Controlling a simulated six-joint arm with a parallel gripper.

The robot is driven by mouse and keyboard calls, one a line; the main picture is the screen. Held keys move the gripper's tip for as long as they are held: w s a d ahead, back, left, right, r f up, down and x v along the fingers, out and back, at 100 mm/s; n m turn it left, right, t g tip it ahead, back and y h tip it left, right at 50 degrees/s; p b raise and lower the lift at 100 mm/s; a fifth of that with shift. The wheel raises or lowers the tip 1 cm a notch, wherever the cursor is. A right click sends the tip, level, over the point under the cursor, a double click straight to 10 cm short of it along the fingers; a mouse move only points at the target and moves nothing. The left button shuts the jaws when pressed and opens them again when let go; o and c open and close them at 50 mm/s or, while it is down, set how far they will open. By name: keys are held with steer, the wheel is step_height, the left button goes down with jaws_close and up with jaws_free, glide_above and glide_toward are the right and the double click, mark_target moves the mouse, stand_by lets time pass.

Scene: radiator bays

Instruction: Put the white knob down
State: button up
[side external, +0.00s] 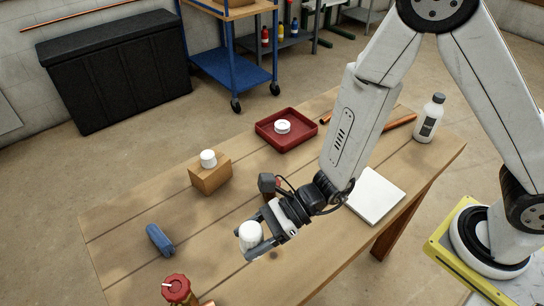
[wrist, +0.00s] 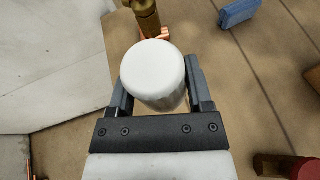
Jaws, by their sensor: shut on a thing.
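My gripper (side external: 257,243) is shut on a white knob (side external: 250,233), a short rounded cylinder. It holds the knob over the front part of the wooden table; the height above the top is hard to tell. In the wrist view the knob (wrist: 153,70) sits between the two fingers (wrist: 157,95), its smooth round end facing the camera. Another white knob (side external: 208,157) stands on a wooden block (side external: 211,178). A white round piece (side external: 282,127) lies in a red tray (side external: 262,137).
A blue block (side external: 160,240) and a red-topped fitting (side external: 178,288) are at the table's near left. A white pad (side external: 375,195), copper pipe (side external: 400,122) and white bottle (side external: 430,118) are on the right. Bare wood (side external: 130,213) shows at the left.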

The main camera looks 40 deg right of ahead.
steer(key=w+d+m+t, duration=0.1)
steer(key=d+r+m+t+h, duration=0.1)
steer(key=d+m+t, duration=0.1)
steer(key=w+d+r+m+t+h, duration=0.1)
steer(key=d, duration=0.1)
steer(key=shift+w+d+r+t, duration=0.2)
steer(key=shift+w+d+t, duration=0.05)
steer(key=shift+w+t, duration=0.1)
jaws_close()
steer(key=w+a+f, duration=0.2)
steer(key=w+f, duration=0.1)
steer(key=w+a+f, duration=0.2)
steer(key=w, duration=0.2)
steer(key=w+a+f, duration=0.2)
steer(key=w+f, duration=0.1)
steer(key=w, duration=0.1)
steer(key=shift+a+f, duration=0.1)
steer(key=shift+f, duration=0.2)
steer(key=shift+w+a+f, duration=0.2)
steer(key=shift+w+f, duration=0.2)
steer(key=shift+w+a+f, duration=0.15)
steer(key=shift+w+f, duration=0.1)
steer(key=shift+f, duration=1.55)
steer(key=shift+f, duration=0.1)
